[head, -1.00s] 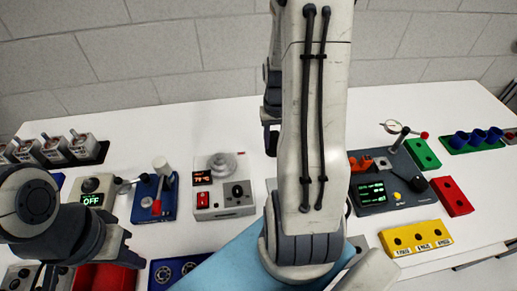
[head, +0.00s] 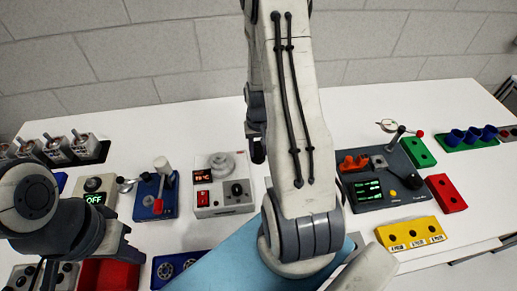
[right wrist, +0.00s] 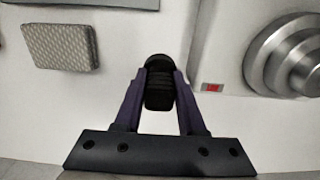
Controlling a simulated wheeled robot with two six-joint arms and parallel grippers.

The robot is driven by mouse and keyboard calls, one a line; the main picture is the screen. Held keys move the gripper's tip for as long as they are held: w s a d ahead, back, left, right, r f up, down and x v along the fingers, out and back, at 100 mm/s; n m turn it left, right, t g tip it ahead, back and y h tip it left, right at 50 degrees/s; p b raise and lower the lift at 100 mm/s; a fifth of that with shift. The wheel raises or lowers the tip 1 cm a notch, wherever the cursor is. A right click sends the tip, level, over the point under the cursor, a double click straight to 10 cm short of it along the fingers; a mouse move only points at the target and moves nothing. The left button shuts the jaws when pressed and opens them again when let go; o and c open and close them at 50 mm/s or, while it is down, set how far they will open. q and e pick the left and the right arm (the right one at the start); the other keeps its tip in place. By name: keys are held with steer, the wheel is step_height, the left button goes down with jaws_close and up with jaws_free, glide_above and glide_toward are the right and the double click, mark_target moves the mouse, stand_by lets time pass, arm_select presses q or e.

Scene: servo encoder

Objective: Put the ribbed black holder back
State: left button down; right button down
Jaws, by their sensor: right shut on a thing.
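The ribbed black holder (right wrist: 158,92) is between the fingers of my right gripper (right wrist: 160,84) in the right wrist view, with its rounded dark top showing beyond the fingertips. In the head view my right gripper (head: 257,132) is over the white table, right of the dial device, and the holder's dark end (head: 258,152) shows at its lower tip. My right forearm hides the table behind it. My left gripper (head: 122,246) is at the lower left, near a red bin; its jaws are not clear.
The dial device (head: 222,186) with a red switch is close to my right gripper; its stepped knob (right wrist: 295,58) shows in the wrist view. A grey patterned block (right wrist: 60,46) lies left. A dark console (head: 380,188), green, red and yellow blocks stand right. White table between is clear.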

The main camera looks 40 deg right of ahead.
mark_target(258, 146)
steer(key=c, duration=0.8)
jaws_free()
steer(key=shift+f, duration=0.15)
steer(key=shift+o, duration=0.2)
steer(key=shift+r, duration=0.65)
step_height(258, 146, up, 11)
steer(key=b, duration=0.1)
